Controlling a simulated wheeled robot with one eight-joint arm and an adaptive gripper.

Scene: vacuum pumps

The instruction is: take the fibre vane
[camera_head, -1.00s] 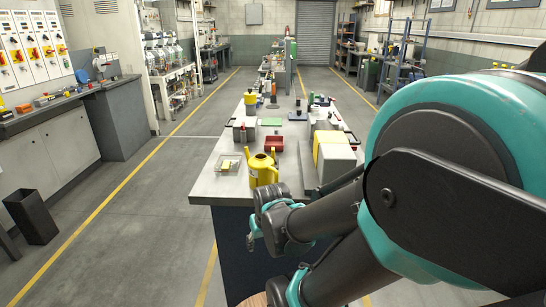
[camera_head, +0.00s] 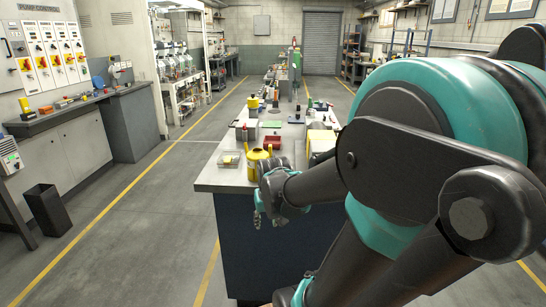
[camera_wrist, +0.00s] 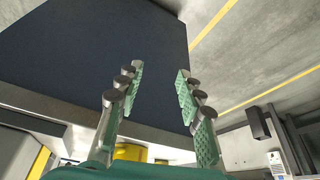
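I cannot make out a fibre vane in either view; small parts on the bench are too small to tell apart. The long workbench (camera_head: 228,180) has a pale top and dark blue side. My gripper (camera_wrist: 160,72) is open in the wrist view, its two green-padded fingers apart with nothing between them. Behind it are the bench's dark side and the grey floor. In the head view my gripper (camera_head: 264,208) hangs at the bench's near end, and my arm hides the bench's right side.
A yellow can (camera_head: 256,164), a clear tray (camera_head: 229,160), a red box (camera_head: 272,142) and a green mat (camera_head: 272,124) lie on the bench. A black bin (camera_head: 47,209) stands on the floor at left. The aisle left of the bench is clear.

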